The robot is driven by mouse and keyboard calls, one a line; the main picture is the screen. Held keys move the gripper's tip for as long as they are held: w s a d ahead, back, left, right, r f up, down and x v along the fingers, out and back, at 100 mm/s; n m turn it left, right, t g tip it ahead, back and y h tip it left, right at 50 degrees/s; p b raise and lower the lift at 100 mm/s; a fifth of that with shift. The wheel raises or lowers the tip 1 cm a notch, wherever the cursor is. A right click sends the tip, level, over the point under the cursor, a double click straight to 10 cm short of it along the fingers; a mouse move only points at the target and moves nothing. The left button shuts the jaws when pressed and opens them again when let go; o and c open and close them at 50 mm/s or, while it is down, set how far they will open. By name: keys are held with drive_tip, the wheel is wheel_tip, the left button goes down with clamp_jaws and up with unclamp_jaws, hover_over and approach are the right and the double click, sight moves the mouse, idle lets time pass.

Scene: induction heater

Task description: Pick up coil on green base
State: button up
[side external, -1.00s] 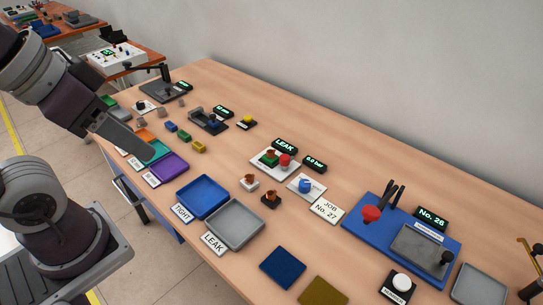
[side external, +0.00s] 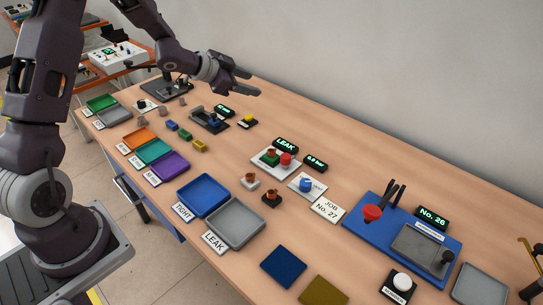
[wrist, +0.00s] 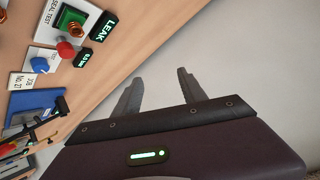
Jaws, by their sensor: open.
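A coil (wrist: 77,27) of copper colour sits on a green base (wrist: 67,14) in the seal test station, at the upper left of the wrist view. In the side view the green base (side external: 269,156) shows at the table's middle, beside a red button. My gripper (side external: 255,82) is open and empty, raised above the far side of the table near the wall. It is well apart from the coil. Its two fingers (wrist: 159,88) point toward the blank wall in the wrist view.
Two other coils stand nearby, one on a white base (side external: 250,182) and one on a black base (side external: 271,198). A blue tray (side external: 181,195) and a grey tray (side external: 212,235) lie in front. A blue fixture (side external: 352,225) stands at the right.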

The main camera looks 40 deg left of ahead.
wheel_tip(320, 180, down, 8)
drive_tip(key=r+m+h, duration=0.1)
drive_tip(key=h, duration=0.2)
drive_tip(key=m+g+h, duration=0.1)
drive_tip(key=h, duration=0.4)
approach(271, 150)
drive_tip(key=shift+w+d+f, duration=0.1)
drive_tip(key=shift+w+d, duration=0.3)
drive_tip(key=shift+w, duration=0.3)
drive_tip(key=shift+g, duration=0.3)
drive_tip(key=x, duration=0.6)
drive_tip(key=shift+d+f, duration=0.1)
drive_tip(key=shift+w+d+f, duration=0.15)
drive_tip(key=shift+w+d, duration=0.1)
drive_tip(key=shift+w, duration=0.1)
clamp_jaws()
